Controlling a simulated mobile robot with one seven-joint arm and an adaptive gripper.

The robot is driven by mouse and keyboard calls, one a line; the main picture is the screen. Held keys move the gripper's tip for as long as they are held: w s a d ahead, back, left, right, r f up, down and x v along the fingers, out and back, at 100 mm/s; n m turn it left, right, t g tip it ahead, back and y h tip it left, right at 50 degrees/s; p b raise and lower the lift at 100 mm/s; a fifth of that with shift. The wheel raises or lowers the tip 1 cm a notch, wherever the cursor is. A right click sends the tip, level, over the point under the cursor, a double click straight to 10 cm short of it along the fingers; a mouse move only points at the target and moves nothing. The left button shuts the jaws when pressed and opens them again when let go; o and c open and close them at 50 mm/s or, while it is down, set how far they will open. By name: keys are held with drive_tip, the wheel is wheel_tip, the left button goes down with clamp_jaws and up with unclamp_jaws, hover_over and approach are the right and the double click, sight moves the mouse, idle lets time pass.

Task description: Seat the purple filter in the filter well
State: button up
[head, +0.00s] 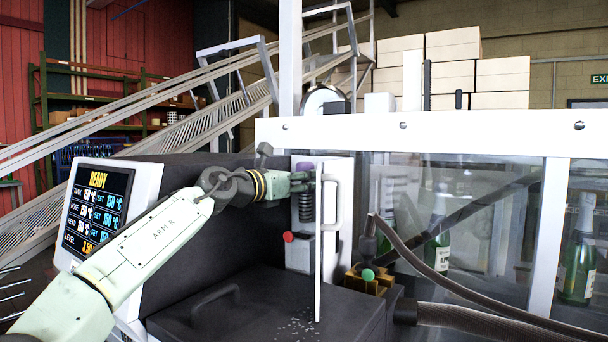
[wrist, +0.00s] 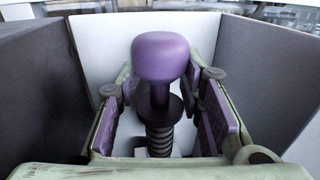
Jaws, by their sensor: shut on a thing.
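The purple filter (wrist: 160,57) has a rounded purple head on a stem, with a dark ribbed lower part below a flange. My gripper (wrist: 162,112) has a purple-padded finger on each side of it and is shut on it. In the head view the filter's dark ribbed part (head: 306,206) hangs upright below my gripper (head: 303,183), in front of a white panel. I cannot make out the filter well's opening; the filter and gripper hide what is beneath in the wrist view.
Dark and white walls (wrist: 260,75) close in around the gripper. A thin upright door edge with a handle (head: 335,203) stands just right of it. A readout screen (head: 97,208) is at left. A hose (head: 430,268) and bottles (head: 438,240) are at right.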

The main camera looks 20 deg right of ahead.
sight(301, 201)
drive_tip(key=shift+f+b, duration=0.35)
drive_tip(key=shift+f, duration=0.6)
drive_tip(key=shift+p, duration=1.3)
idle(0.9)
drive_tip(key=shift+f+b, duration=1.75)
drive_tip(key=shift+f, duration=2.3)
drive_tip(key=shift+r+p, duration=2)
drive_tip(key=shift+r, duration=1.6)
